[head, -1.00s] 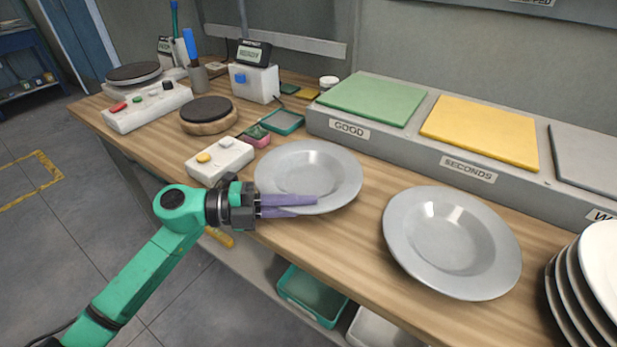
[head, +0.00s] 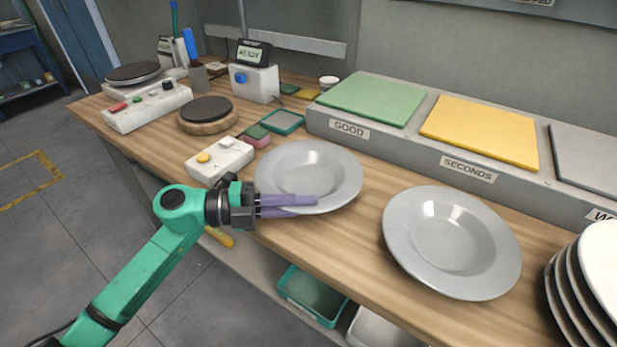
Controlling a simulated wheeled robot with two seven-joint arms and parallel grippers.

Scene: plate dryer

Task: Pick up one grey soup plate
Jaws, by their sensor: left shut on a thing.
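Two grey soup plates are on the wooden bench. The left plate (head: 310,167) is near the middle of the bench, and my left gripper (head: 316,205) is shut on its near rim, one purple finger over the rim and one below it. I cannot tell whether this plate is clear of the bench top. The right plate (head: 452,243) lies near the bench's front edge, apart from the gripper. My right gripper is not in view.
A grey ledge with a green pad (head: 372,99), a yellow pad (head: 481,132) and a grey pad (head: 590,158) runs behind the plates. A stack of white plates (head: 603,275) stands at the right. A white button box (head: 220,160) sits close left of the gripped plate.

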